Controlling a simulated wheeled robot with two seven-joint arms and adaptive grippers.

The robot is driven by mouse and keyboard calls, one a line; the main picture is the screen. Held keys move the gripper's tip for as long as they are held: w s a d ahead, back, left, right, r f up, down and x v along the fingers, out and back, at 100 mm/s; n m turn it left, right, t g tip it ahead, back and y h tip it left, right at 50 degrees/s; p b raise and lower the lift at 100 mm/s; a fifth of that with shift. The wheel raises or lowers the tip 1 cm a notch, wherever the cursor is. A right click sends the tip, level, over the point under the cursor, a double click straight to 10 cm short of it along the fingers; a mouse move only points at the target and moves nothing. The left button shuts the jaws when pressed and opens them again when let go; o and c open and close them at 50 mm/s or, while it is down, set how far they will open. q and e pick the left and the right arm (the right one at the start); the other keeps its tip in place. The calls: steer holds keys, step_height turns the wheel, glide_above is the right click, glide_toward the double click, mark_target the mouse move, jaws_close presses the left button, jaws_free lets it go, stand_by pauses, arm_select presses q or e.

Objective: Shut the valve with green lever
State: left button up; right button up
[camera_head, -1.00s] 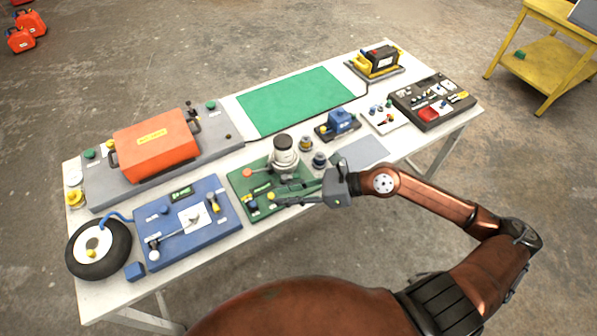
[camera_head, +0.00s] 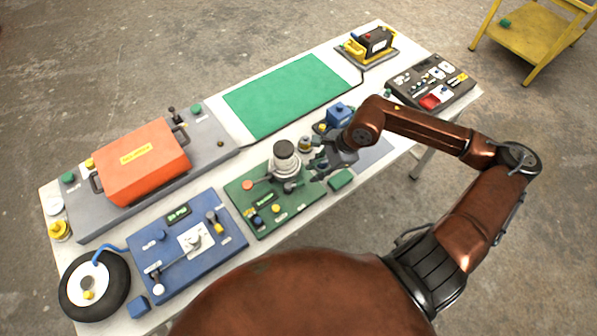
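The green panel (camera_head: 237,196) lies on the near middle of the table, with a grey and white round fitting (camera_head: 285,150) standing on it. The panel carries small red, blue and yellow knobs. I cannot clearly make out a green lever. A small green block (camera_head: 341,180) is at the panel's right edge, just below my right gripper. My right gripper (camera_head: 314,170) is over the panel's right edge, beside the round fitting, pointing left. Its fingers look apart, with nothing visible between them. Contact with the fitting cannot be told. My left gripper is out of view.
A blue panel (camera_head: 150,250) with levers and a black wheel (camera_head: 72,298) are at the left. An orange case (camera_head: 140,150) stands behind them. A blue device (camera_head: 338,113) is near my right wrist. The green mat (camera_head: 290,95) is bare.

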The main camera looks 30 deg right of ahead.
mark_target(302, 182)
steer(key=x, duration=0.6)
steer(key=shift+w+a, duration=0.1)
steer(key=shift+a, duration=0.15)
steer(key=shift+a+f, duration=0.1)
steer(key=shift+f, duration=0.45)
jaws_close()
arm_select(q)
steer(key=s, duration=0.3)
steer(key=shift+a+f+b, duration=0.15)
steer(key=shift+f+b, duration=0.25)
